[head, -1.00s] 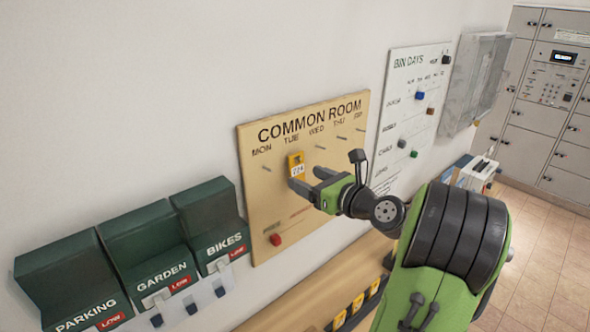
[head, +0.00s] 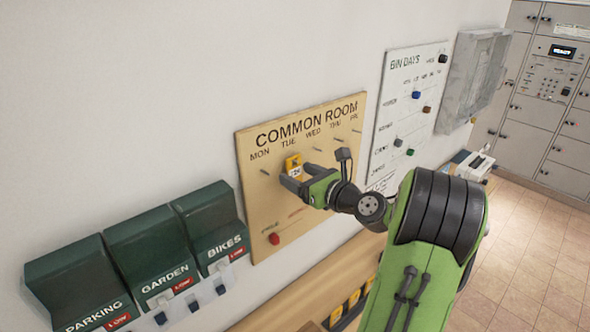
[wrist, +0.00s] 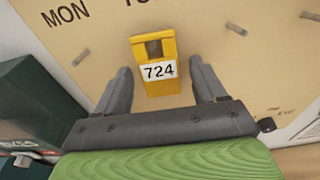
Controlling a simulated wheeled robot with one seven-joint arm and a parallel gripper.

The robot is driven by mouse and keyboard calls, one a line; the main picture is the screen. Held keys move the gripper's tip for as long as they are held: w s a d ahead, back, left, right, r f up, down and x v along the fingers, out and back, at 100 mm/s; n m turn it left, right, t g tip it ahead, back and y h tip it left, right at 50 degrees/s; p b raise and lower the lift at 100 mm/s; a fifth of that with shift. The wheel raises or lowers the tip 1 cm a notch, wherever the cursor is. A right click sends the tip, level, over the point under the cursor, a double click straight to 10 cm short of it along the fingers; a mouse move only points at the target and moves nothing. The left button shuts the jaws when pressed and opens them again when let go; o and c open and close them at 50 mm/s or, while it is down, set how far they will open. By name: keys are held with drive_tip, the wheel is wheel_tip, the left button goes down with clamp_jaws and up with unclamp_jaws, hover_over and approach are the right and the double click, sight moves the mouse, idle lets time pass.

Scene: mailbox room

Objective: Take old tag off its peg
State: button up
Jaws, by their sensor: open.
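The yellow tag (head: 293,163) with a white label hangs on the tan COMMON ROOM board (head: 255,190), below TUE. In the wrist view the tag (wrist: 154,48) reads 724 and has a dark opening near its top; the peg is hard to make out there. My gripper (head: 297,175) is open at the tag, with nothing gripped. In the wrist view the two fingers of my gripper (wrist: 160,76) stand left and right of the tag's lower part, with gaps on both sides.
Bare pegs dot the board, and a red knob (head: 273,239) sits at its lower left. Green PARKING, GARDEN and BIKES boxes (head: 150,245) stand left. A BIN DAYS board (head: 385,150) hangs right. A wooden ledge (head: 290,300) holding more yellow tags runs below.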

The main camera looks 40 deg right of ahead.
drive_tip(key=shift+c, duration=0.3)
drive_tip(key=c, duration=0.9)
drive_tip(key=shift+r+p, duration=0.3)
drive_tip(key=shift+r, duration=0.05)
drive_tip(key=shift+s, duration=0.2)
drive_tip(key=s, duration=0.9)
drive_tip(key=shift+s+d, duration=0.15)
drive_tip(key=shift+s, duration=0.2)
drive_tip(key=shift+f, duration=0.1)
